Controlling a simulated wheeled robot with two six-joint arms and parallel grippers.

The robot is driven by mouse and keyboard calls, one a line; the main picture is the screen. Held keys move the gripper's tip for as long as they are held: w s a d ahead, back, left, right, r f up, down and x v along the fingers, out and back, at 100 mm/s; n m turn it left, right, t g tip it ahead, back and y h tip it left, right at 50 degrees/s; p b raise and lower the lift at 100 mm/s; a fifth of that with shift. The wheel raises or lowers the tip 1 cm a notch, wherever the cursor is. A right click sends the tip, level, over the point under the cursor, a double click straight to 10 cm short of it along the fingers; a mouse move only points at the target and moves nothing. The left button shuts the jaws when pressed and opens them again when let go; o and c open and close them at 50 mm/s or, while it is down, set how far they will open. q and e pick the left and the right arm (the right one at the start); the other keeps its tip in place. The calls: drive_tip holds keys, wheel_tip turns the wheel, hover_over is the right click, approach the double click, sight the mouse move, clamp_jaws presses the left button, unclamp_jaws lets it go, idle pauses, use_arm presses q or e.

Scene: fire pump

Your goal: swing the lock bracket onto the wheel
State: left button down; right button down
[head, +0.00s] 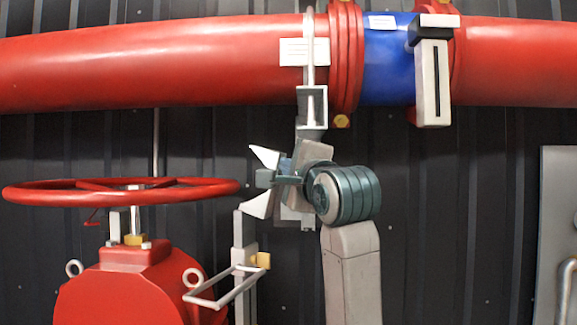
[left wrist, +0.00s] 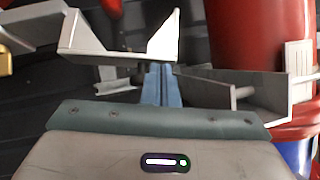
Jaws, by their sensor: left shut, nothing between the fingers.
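The red handwheel (head: 215,187) lies flat on top of the red valve body (head: 125,290) at the left of the head view. A light grey bracket (head: 246,262) with a U-shaped rod loop stands just right of the valve, below the wheel's right rim. It seems to be the lock bracket, and the loop reaches left in front of the valve. My left gripper (head: 259,182) is right of the wheel rim, above the bracket post. It is shut and empty, with pale pointed fingers. Its fingers also show in the left wrist view (left wrist: 120,45). My right gripper is out of view.
A large red pipe (head: 170,65) with a blue section (head: 388,65) crosses the top. A grey pipe support (head: 312,105) hangs behind my wrist. A grey panel (head: 560,230) stands at the far right. The dark ribbed wall (head: 455,220) between has free room.

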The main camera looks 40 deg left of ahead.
use_arm(q)
drive_tip(key=shift+s+a+r+n, duration=0.15)
drive_tip(key=shift+a+r+n, duration=0.15)
drive_tip(key=shift+r, duration=0.1)
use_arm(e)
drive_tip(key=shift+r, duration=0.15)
